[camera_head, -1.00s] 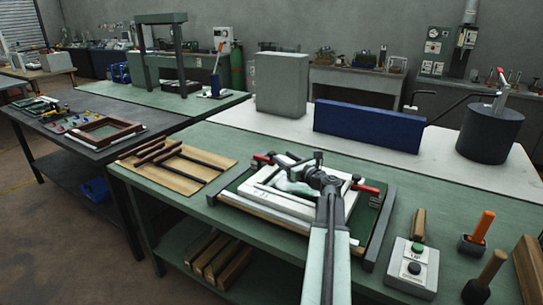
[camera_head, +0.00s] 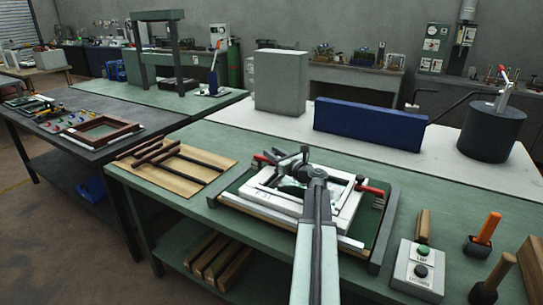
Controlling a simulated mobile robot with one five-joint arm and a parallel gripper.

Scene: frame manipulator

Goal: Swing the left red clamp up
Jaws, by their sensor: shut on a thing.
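The frame fixture (camera_head: 377,240) lies on the green bench, with a white frame (camera_head: 270,203) inside it. The left red clamp (camera_head: 261,157) is at the fixture's back left; its red tip shows, low and roughly level. My gripper (camera_head: 288,161) is at this clamp, just right of the red tip, and is shut on it. The fingertips are small and dark, and my wrist hides part of the clamp and the frame's middle. A right red clamp (camera_head: 369,189) lies at the fixture's right side, clear of my gripper.
A button box (camera_head: 417,268) and an orange-handled tool (camera_head: 487,229) stand to the right. A wooden board with dark bars (camera_head: 200,165) lies to the left. A blue block (camera_head: 368,127) stands on the white table behind.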

